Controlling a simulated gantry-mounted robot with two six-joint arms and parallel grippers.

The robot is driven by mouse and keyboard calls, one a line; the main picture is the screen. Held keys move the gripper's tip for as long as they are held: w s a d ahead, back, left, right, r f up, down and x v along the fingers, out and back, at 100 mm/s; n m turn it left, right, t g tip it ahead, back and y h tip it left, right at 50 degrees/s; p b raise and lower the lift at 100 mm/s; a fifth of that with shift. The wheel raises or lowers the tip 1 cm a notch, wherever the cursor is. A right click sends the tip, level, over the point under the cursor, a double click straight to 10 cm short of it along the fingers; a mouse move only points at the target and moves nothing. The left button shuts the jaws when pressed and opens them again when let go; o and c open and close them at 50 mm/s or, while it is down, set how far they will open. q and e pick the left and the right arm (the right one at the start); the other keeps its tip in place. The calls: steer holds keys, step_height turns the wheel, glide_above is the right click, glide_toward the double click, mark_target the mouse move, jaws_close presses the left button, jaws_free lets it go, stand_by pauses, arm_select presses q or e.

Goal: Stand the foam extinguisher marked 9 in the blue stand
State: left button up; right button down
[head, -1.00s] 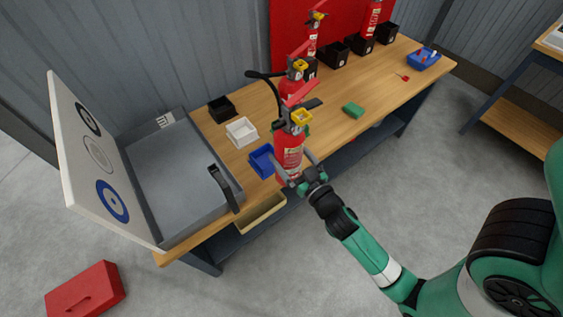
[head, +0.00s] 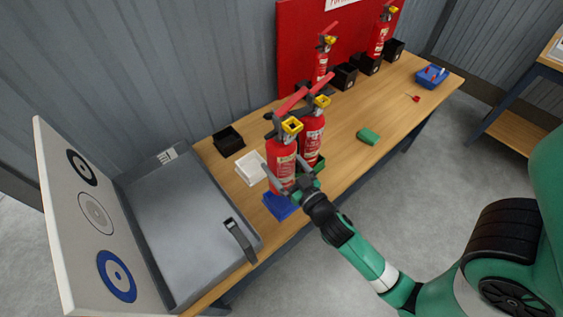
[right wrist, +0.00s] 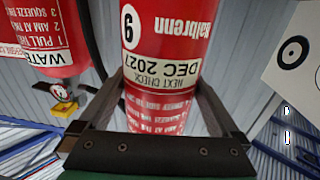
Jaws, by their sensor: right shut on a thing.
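Close behind stands another red extinguisher (head: 313,135), by a green stand (head: 319,166). A WATER-marked extinguisher (right wrist: 45,35) shows beside the held one in the right wrist view. My left gripper is out of view.
A white stand (head: 251,168) and black stand (head: 228,141) are empty. A grey case (head: 185,215) with a target-marked lid lies left. Extinguishers (head: 322,65) stand by the red board.

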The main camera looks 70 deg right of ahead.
steer(key=shift+s+a, duration=0.2)
steer(key=shift+f+b, duration=2.35)
steer(key=shift+f, duration=0.05)
steer(key=shift+w+r, duration=0.1)
steer(key=shift+f+b, duration=2.05)
steer(key=shift+b, duration=0.2)
stand_by(0.7)
steer(key=shift+f+b, duration=0.3)
steer(key=shift+b, duration=0.05)
steer(key=shift+f+b, duration=0.35)
stand_by(0.3)
